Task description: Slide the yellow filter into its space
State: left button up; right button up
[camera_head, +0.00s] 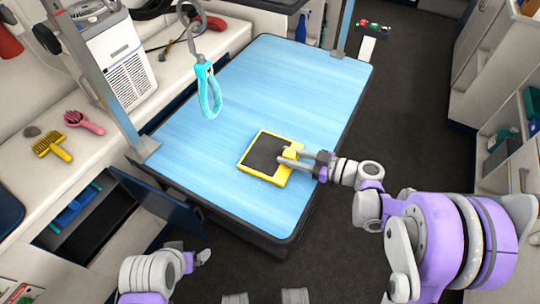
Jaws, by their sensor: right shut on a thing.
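The yellow filter (247,170) is a flat square with a yellow frame and a dark panel, at the blue grooming table's front part. My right gripper (287,157) is shut on its right edge, on the yellow tab side. The filter lies on or just above the tabletop; I cannot tell which. My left gripper (205,256) is low in front of the table, empty and away from the filter; its finger opening is not clear. I cannot tell for sure which opening is the filter's space; an open dark compartment (84,240) shows in the bench at lower left.
The blue table (300,80) is mostly clear. A turquoise loop (209,95) hangs over it from a metal arm. A dark open door (160,205) stands beside the compartment. A white vented unit (125,70), a yellow brush (52,147) and a pink brush (84,122) are on the bench.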

jog(key=shift+r, duration=0.15)
grip_shut()
jog(key=shift+r+p, duration=1.85)
jog(key=shift+r, duration=0.55)
